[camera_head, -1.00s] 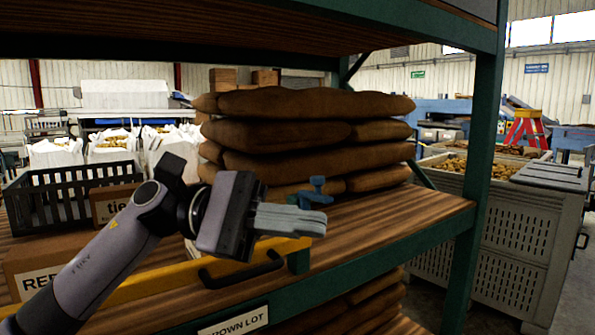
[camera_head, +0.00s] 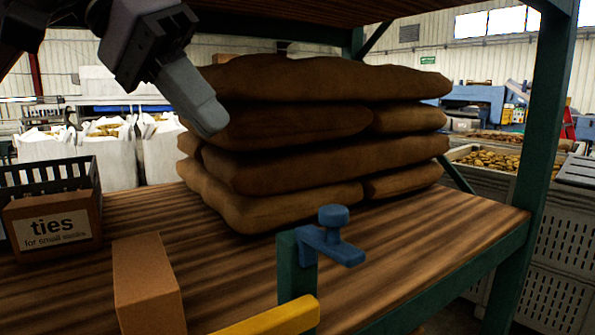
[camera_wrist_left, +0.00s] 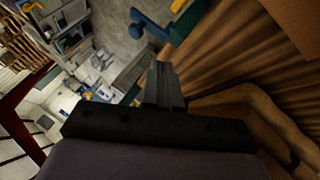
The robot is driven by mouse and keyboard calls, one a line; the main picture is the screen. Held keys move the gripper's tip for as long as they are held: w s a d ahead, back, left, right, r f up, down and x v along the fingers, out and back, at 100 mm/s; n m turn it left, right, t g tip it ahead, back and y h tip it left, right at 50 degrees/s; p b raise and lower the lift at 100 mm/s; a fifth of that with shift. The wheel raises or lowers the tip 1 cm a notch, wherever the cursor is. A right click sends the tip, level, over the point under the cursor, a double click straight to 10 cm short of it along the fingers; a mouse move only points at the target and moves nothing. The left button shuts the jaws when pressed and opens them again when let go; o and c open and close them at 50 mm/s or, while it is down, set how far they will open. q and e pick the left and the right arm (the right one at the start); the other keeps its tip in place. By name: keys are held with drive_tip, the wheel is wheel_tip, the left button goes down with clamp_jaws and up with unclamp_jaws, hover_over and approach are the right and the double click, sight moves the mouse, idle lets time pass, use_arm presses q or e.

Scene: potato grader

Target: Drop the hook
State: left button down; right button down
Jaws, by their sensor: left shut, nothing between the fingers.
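A blue hook (camera_head: 335,248) with a round knob on top sits at the head of a short green post (camera_head: 297,265) on the shelf's front edge. Its arm sticks out to the right. The end of a yellow bar (camera_head: 270,320) lies by the post's foot, below the hook. The hook also shows in the left wrist view (camera_wrist_left: 150,24), beyond the fingertips. My left gripper (camera_head: 205,118) is shut and empty, up and left of the hook, in front of the sacks and clear of the hook. My right gripper is not in view.
Brown sacks (camera_head: 300,125) are stacked on the wooden shelf (camera_head: 420,235). A ties box (camera_head: 52,222), a black crate (camera_head: 85,170) and a cardboard box (camera_head: 147,285) stand left. A green upright (camera_head: 540,150) stands right. The shelf right of the hook is bare.

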use_arm(q)
drive_tip(key=s+d+r+b+x, duration=0.1)
drive_tip(key=d+x, duration=0.1)
drive_tip(key=x, duration=0.9)
drive_tip(key=shift+d+b, duration=0.2)
drive_tip(key=shift+b, duration=0.15)
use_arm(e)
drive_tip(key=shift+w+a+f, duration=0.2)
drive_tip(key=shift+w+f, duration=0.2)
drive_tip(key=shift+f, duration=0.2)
use_arm(q)
drive_tip(key=shift+s, duration=0.1)
drive_tip(key=shift+d, duration=0.1)
